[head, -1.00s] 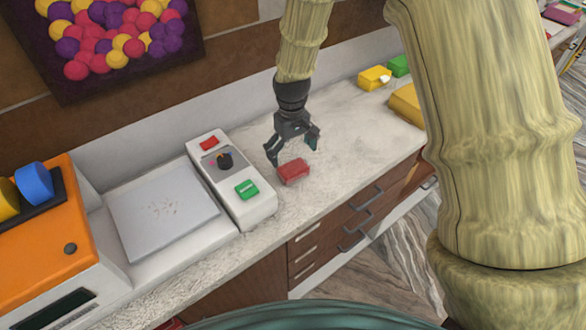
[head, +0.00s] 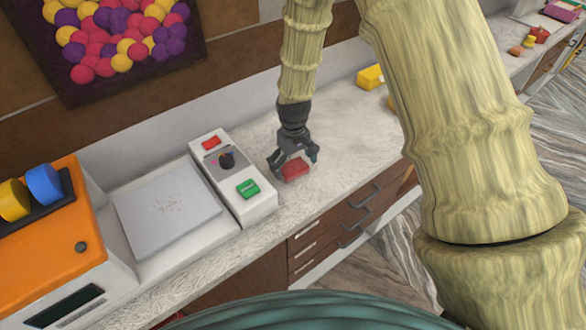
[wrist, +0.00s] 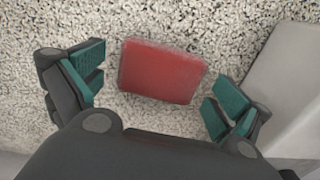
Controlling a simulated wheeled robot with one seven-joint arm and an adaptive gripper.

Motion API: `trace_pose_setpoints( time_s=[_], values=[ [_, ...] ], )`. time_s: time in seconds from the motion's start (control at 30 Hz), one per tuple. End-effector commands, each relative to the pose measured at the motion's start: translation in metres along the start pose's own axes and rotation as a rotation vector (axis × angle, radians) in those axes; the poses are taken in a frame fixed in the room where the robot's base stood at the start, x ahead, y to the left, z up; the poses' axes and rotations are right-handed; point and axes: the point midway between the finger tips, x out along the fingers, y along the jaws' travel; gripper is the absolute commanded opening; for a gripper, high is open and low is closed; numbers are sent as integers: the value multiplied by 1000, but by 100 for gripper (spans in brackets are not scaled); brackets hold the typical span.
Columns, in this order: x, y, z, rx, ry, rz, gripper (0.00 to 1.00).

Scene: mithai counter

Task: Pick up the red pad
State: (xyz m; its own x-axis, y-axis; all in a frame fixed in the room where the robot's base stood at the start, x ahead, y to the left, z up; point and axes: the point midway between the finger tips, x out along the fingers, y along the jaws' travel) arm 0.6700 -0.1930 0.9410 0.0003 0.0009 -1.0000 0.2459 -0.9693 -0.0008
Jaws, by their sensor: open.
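The red pad (head: 295,169) is a small red block lying on the pale speckled counter, to the right of the white control box. It also shows whole in the wrist view (wrist: 161,70), slightly turned, in front of my gripper and between the lines of its fingers. My gripper (head: 293,168) is open, with its fingers around the pad's two sides. In the wrist view, my gripper's teal-padded fingers (wrist: 154,92) stand apart, with bare counter showing between each finger and the pad.
The white control box (head: 232,178), with red and green buttons and a dark knob, stands close on the left. A flat grey-white plate (head: 168,210) and an orange machine (head: 62,240) are farther left. A yellow block (head: 370,77) lies at the back right. Counter (head: 345,130) to the right is clear.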

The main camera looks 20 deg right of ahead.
Motion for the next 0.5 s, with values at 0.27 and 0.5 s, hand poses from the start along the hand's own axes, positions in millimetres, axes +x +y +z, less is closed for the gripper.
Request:
trace_pose_setpoints(
  time_s=[0.27,0.5],
  values=[
    [0,0,0,0,0,0,60],
    [0,0,0,0,0,0,56]
  ],
)
